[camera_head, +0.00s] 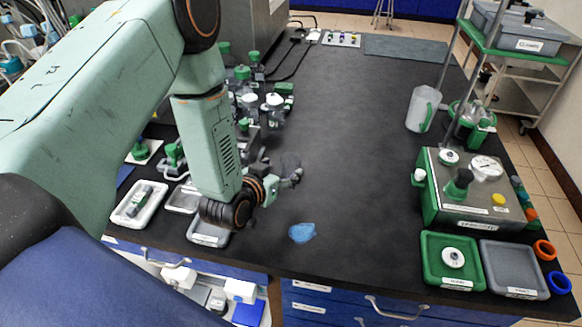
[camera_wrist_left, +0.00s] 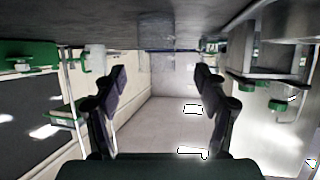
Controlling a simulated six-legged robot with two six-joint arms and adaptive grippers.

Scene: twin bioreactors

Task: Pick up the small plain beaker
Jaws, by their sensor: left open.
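My left gripper (camera_head: 294,178) is low over the dark bench, near its front middle. In the left wrist view, its two dark fingers (camera_wrist_left: 161,78) stand wide apart with nothing clearly between them. I cannot make out the small plain beaker for certain. A faint grey patch (camera_head: 290,160) shows just beyond the gripper in the head view, too indistinct to name. A larger clear jug with a green handle (camera_head: 421,108) stands at the right of the bench. My right gripper is in neither view.
A crumpled blue piece (camera_head: 302,232) lies near the bench's front edge. Green-capped bottles (camera_head: 272,108) and small trays (camera_head: 139,205) crowd the left. A steel unit with a gauge (camera_head: 470,188), a green tray (camera_head: 436,275) and a grey tray (camera_head: 516,285) fill the right. The bench middle is clear.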

